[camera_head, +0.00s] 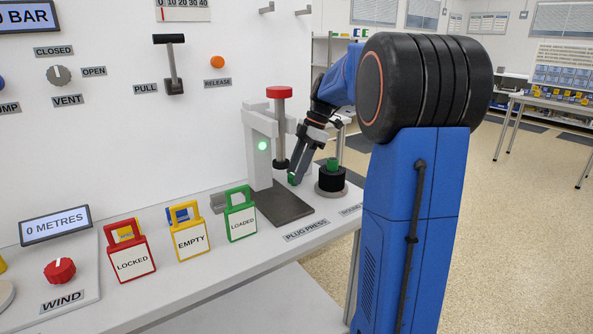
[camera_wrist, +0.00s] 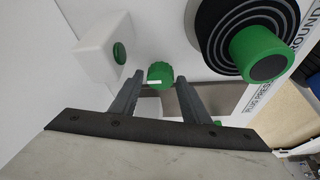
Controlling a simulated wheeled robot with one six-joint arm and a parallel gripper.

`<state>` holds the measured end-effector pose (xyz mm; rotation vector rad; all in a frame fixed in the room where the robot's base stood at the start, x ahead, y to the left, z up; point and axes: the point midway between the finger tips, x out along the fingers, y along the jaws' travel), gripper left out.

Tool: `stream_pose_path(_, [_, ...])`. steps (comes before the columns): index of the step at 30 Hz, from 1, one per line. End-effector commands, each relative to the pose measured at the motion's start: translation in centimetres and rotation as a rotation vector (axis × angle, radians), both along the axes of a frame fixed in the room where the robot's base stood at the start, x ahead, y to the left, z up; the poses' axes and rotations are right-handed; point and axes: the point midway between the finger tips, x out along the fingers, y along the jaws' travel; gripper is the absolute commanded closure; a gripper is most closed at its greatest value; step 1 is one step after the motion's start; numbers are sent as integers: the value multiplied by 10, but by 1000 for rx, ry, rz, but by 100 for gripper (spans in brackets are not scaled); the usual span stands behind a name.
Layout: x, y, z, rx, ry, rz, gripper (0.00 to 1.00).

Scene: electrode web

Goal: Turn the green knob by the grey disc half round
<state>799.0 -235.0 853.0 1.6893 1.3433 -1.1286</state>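The green knob (camera_wrist: 160,75) is small and round, with a ribbed rim and a white mark. In the wrist view it shows between the tips of my open gripper (camera_wrist: 157,82), with gaps on both sides. I cannot tell how far the fingers reach down around it. In the head view the knob (camera_head: 291,179) is partly hidden by my gripper (camera_head: 299,176), which points down beside the press. The grey disc (camera_head: 331,193) is to the right of the knob and bears a black ringed piece (camera_wrist: 226,62) with a green cylinder (camera_wrist: 258,53) on top.
The plug press (camera_head: 258,150), with a red-topped plunger (camera_head: 279,92) and a lit green lamp (camera_head: 263,145), stands close on the left of my gripper. Green, yellow and red tags (camera_head: 240,222) stand along the bench. A white wall panel rises behind.

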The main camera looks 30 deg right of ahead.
Motion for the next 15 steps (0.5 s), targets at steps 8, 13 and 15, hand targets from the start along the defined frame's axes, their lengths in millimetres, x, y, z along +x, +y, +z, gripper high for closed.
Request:
stream_pose_path(8, [0,0,0,0,0,-2,91])
stream_pose_path(13, [0,0,0,0,-1,-27,91])
stream_pose_path(15, [0,0,0,0,-1,-51,91])
